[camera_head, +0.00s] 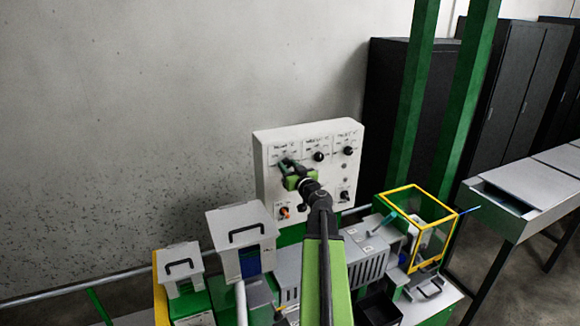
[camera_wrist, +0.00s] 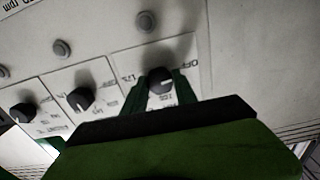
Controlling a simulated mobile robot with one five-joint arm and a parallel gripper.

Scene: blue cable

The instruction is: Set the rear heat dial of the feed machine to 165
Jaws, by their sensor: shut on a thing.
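The white control panel (camera_head: 262,190) of the machine stands against the wall in the head view and fills the wrist view. My gripper (camera_head: 290,172) is at the panel's upper left and covers the dial there. In the wrist view my gripper's green fingers (camera_wrist: 161,88) are shut around the sides of a black dial (camera_wrist: 160,77). A pale mark shows on that dial's lower side as pictured. An OFF label and small scale figures lie around it, upside down; the figures and the dial's name are too small to read surely.
In the wrist view two more black dials (camera_wrist: 82,98) (camera_wrist: 22,113) sit left of the held one, with round grey buttons (camera_wrist: 147,20) above. In the head view, lidded white boxes (camera_head: 241,222) and a yellow-framed case (camera_head: 418,222) stand below the panel.

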